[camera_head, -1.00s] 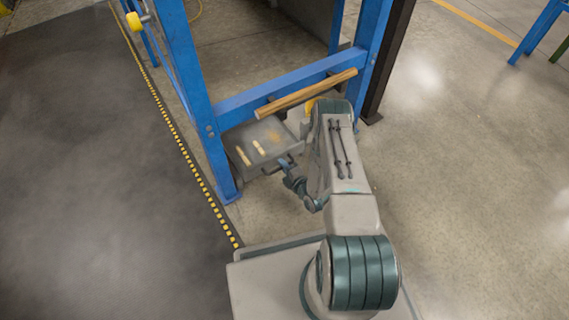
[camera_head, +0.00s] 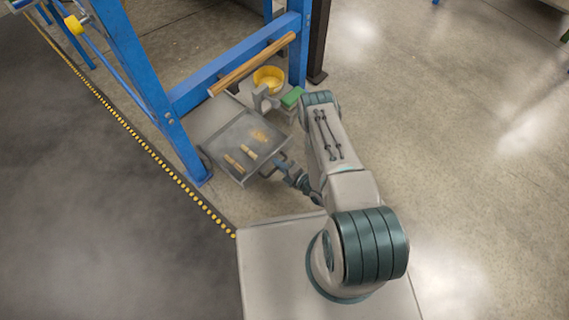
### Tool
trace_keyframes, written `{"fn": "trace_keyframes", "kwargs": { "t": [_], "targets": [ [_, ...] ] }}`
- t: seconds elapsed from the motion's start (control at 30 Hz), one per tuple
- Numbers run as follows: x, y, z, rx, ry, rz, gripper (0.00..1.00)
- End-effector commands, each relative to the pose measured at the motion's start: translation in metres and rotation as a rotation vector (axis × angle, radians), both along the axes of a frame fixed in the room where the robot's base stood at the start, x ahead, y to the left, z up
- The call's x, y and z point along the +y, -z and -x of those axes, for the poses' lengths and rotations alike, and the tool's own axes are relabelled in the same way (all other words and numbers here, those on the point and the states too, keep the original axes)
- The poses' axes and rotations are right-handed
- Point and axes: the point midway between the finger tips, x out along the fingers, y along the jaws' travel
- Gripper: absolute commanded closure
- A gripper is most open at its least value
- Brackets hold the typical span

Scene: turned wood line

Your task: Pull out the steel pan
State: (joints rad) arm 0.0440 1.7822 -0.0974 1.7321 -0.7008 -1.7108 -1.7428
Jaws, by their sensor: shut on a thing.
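The steel pan (camera_head: 222,139) is a shallow grey tray low between the blue frame legs, its near part standing out in front of them. Several pale wood pieces and some shavings lie in it. My gripper (camera_head: 277,165) is at the pan's near right edge, shut on what looks like its handle. The fingertips and the grip itself are small and partly hidden.
A blue frame leg (camera_head: 130,75) stands left of the pan, and a wooden bar (camera_head: 252,64) crosses above it. A yellow-black floor strip (camera_head: 130,133) runs left. Open floor lies right.

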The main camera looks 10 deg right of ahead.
Motion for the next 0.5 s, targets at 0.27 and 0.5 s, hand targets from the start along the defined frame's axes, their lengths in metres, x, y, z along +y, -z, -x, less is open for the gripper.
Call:
{"fn": "trace_keyframes", "kwargs": {
  "t": [0.27,0.5],
  "targets": [
    [-0.0005,-0.0003,-0.0002,0.000,-0.009,-0.002,1.00],
    [-0.0023,-0.0002,0.0001,0.001,-0.005,-0.003,0.79]
  ]
}}
